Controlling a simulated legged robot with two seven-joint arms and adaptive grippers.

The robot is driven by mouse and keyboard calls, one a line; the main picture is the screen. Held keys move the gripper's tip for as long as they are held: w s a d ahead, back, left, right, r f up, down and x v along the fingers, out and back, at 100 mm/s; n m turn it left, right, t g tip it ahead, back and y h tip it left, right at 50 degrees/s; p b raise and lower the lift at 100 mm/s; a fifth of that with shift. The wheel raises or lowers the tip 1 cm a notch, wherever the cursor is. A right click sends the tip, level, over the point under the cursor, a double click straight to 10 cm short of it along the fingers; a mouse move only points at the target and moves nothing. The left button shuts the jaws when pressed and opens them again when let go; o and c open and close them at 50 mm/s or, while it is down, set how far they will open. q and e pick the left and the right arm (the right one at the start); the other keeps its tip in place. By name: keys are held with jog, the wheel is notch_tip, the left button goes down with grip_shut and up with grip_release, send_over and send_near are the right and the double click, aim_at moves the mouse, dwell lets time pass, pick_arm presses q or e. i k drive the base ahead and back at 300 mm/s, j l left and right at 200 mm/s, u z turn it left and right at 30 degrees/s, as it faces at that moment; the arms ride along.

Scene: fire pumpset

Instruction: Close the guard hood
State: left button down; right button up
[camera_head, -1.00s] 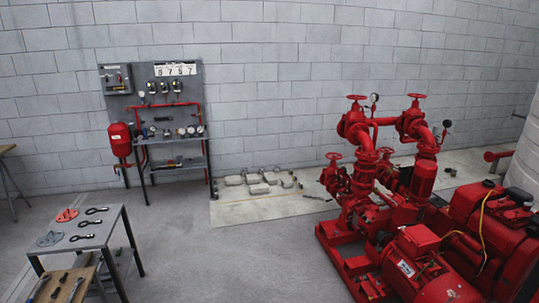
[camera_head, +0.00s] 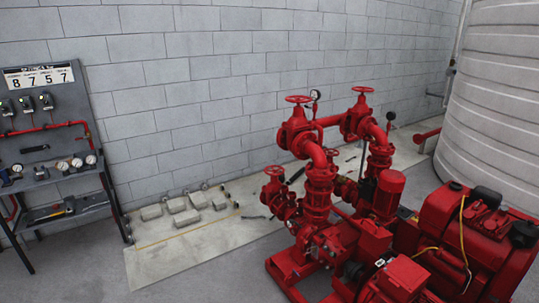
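The red pumpset (camera_head: 318,205) stands on its red base at the right of the head view, with pipes, handwheels and a gauge on top. A red engine block (camera_head: 478,235) with a yellow cable is at its right end. A red box-like cover (camera_head: 372,240) sits low between the pump and the engine. I cannot tell whether it is the guard hood, or whether the hood is open. Neither of my grippers is in view.
A panel stand (camera_head: 45,130) with gauges and a shelf is at the left. Several grey blocks (camera_head: 185,208) lie on a pale floor slab (camera_head: 150,265) along the wall. A large ribbed tank (camera_head: 490,95) stands behind the engine. The floor at front left is clear.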

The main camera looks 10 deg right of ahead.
aim_at(376, 240)
jog(key=i+z, duration=0.4)
jog(key=i+j+z, duration=0.2)
jog(key=z, duration=0.2)
jog(key=i+j+z, duration=0.6)
jog(key=z, duration=0.15)
